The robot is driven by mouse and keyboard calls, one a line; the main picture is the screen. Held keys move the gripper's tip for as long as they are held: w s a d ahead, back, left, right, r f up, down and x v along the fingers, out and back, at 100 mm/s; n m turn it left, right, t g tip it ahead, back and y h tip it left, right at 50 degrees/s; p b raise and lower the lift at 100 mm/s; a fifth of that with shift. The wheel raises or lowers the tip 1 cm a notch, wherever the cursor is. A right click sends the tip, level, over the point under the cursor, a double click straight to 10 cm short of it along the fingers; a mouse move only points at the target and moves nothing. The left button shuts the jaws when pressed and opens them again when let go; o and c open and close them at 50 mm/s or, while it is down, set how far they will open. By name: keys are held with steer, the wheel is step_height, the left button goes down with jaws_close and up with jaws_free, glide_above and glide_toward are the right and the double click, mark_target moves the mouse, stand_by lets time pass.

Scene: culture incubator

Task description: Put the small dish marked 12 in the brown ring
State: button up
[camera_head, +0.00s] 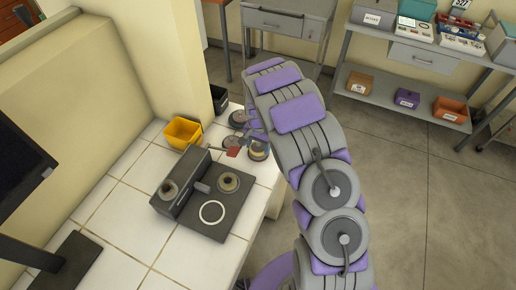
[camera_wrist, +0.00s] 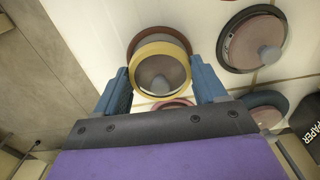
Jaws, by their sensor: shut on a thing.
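In the wrist view, my gripper (camera_wrist: 161,85) has its two blue fingers closed on the sides of a small round dish (camera_wrist: 158,76) with a yellow rim. No number is readable on it. A reddish-brown ring (camera_wrist: 160,32) shows just behind this dish and is partly covered by it. I cannot tell whether the dish touches the ring or hangs above it. In the head view, my gripper (camera_head: 250,132) is small, over the far right part of the tiled bench, among several round dishes.
A blue-grey-rimmed dish (camera_wrist: 268,99) and a pinkish ring (camera_wrist: 172,103) lie close to my gripper. On the bench (camera_head: 118,228) stand a dark device (camera_head: 235,207) with a white ring, a yellow bin (camera_head: 183,132) and a black bin (camera_head: 218,98). Shelves stand across the floor.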

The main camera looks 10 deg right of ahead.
steer(key=shift+f, duration=0.8)
steer(key=shift+f, duration=0.15)
steer(key=o, duration=1.4)
steer(key=shift+a, duration=0.1)
steer(key=shift+c, duration=0.2)
steer(key=shift+s+f, duration=0.1)
